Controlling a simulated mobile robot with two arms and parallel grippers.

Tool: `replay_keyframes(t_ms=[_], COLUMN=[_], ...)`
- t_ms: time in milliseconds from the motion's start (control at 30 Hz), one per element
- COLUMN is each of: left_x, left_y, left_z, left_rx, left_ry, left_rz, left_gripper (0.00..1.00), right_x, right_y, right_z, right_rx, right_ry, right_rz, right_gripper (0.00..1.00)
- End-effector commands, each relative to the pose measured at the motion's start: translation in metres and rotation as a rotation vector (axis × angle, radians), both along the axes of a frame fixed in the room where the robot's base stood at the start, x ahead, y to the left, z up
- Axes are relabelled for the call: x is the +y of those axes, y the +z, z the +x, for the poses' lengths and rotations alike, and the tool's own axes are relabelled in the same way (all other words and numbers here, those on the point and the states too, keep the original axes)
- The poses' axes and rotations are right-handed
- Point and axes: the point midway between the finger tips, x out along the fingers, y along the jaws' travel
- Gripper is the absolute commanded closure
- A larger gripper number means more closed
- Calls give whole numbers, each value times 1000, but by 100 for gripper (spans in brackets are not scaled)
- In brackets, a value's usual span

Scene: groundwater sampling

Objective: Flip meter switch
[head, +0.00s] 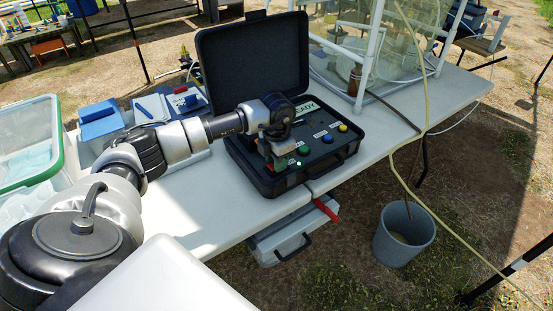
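The meter is an open black case (273,58) on the white table, its lid raised at the back. Its panel carries a display reading "READY" (304,109), partly hidden by my arm, and green, blue and yellow buttons (326,138). A small green light glows near the front left of the panel. My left gripper (279,163) points down over the panel's left part, close to or touching it. Its fingers are small and dark here, and I cannot tell whether they are open. The switch is not clearly visible, perhaps behind the gripper. My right gripper is not in view.
The white table (228,205) has bare room in front of the case. A clear bin with a green rim (58,135) and blue boxes (98,120) stand left. A grey bucket (404,234) is on the ground.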

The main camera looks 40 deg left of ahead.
Motion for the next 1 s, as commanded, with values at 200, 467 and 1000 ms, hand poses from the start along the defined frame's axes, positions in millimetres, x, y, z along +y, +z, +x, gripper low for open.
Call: replay_keyframes(t_ms=[200, 467, 1000], left_x=[-2, -2, -2], left_y=[2, 0, 0], left_z=[4, 5, 5], left_rx=[83, 188, 188], left_ry=[0, 0, 0], left_rz=[29, 67, 67], left_gripper=[92, 92, 57], right_x=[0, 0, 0], right_y=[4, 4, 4], right_z=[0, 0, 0], right_rx=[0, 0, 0], right_ry=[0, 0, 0], right_rz=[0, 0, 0], right_gripper=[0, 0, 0])
